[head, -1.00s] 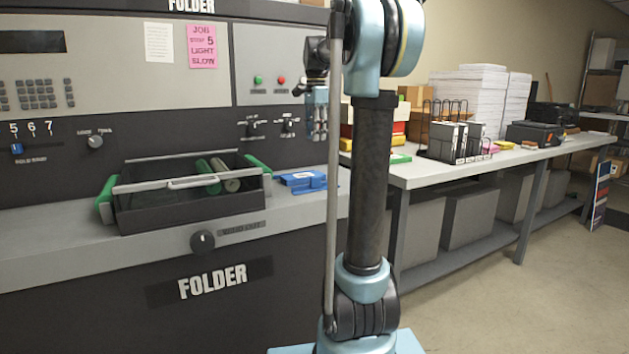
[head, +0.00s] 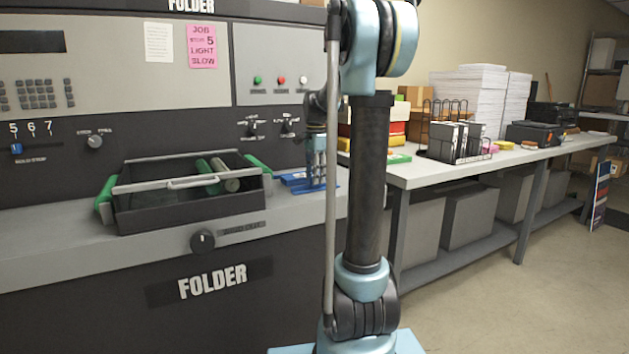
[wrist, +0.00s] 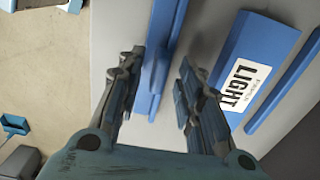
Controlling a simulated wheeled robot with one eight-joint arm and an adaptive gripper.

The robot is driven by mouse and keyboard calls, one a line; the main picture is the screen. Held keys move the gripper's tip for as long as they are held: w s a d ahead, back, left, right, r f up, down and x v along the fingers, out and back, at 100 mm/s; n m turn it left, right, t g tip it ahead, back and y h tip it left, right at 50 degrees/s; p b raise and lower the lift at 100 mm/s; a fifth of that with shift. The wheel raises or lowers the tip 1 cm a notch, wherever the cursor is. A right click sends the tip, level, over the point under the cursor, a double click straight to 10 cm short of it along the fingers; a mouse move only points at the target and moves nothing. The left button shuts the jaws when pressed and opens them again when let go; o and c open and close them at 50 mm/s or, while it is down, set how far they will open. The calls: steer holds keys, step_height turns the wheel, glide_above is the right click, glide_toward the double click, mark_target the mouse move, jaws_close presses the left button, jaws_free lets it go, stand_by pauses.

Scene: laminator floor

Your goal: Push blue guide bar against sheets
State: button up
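A blue assembly (head: 294,179) sits on the folder's grey ledge, right of the black tray. In the wrist view a long upright blue bar (wrist: 162,50) lies between the fingers of my gripper (wrist: 158,85); it looks like the guide bar. My gripper is open, with the left finger close beside the bar and a gap on the right; contact is unclear. Right of it are a blue block labelled LIGHT (wrist: 258,50) and another slanted blue bar (wrist: 285,85). In the head view my gripper (head: 317,183) points down at the assembly. I cannot make out any sheets at the bar.
The black tray (head: 190,212) with a grey handle and green rollers stands left on the ledge. A dark knob (head: 203,242) is on the front below it. Switches (head: 270,128) are on the panel behind my gripper. A table (head: 420,175) with paper stacks stands right.

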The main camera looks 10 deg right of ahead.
steer(key=shift+f, duration=0.6)
steer(key=shift+c, duration=0.5)
jaws_close()
steer(key=shift+w, duration=0.1)
